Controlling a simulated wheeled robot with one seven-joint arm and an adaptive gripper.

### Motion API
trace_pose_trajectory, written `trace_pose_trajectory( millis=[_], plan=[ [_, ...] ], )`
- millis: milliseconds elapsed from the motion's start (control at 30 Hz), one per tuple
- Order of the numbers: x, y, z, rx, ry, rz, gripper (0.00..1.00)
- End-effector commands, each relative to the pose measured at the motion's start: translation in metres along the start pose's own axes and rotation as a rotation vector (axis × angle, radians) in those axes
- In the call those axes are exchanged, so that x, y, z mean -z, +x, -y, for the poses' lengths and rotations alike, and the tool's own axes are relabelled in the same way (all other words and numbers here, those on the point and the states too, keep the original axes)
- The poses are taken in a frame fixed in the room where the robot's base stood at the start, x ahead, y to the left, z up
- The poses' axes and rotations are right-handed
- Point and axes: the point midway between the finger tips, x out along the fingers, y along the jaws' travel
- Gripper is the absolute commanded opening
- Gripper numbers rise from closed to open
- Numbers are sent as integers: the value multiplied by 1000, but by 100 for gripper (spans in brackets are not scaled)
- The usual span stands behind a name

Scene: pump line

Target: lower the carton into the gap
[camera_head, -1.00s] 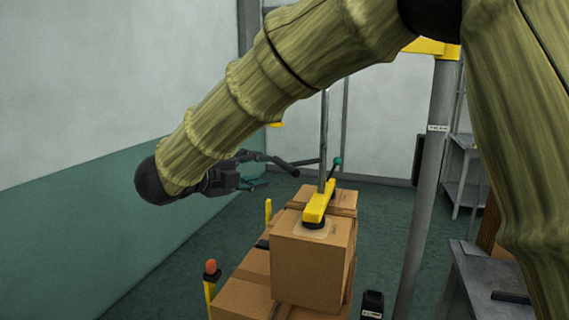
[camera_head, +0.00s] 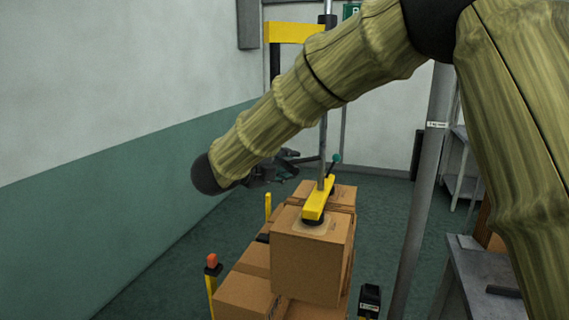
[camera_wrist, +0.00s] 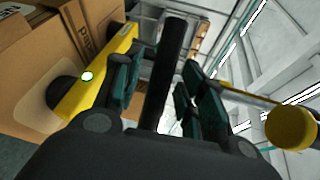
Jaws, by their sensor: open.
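The carton (camera_head: 306,262) is a brown box under the yellow lifter head (camera_head: 318,200), whose dark pad meets its top. It sits at the near end of a row of cartons and overlaps them in view. The gap is not clearly visible. My gripper (camera_head: 285,166), partly hidden by my arm, is left of the mast. In the wrist view its teal fingers (camera_wrist: 160,70) are apart, with a dark bar (camera_wrist: 172,75) showing between them; I cannot tell whether they touch it.
Other cartons (camera_head: 240,293) stand left of and behind the carton. A grey column (camera_head: 420,200) and a metal bench (camera_head: 485,275) are at the right. Floor is clear at the left.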

Motion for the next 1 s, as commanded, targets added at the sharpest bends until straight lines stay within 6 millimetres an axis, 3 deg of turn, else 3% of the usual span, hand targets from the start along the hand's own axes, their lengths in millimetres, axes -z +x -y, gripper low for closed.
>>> trace_pose_trajectory(
  millis=[133, 367, 667, 1000],
  plan=[
    [0, 0, 0, 0, 0, 0, 41],
    [0, 0, 0, 0, 0, 0, 0],
    [0, 0, -6, -1, 0, 0, 0],
    [4, 9, -51, -3, -2, 0, 0]
  ],
)
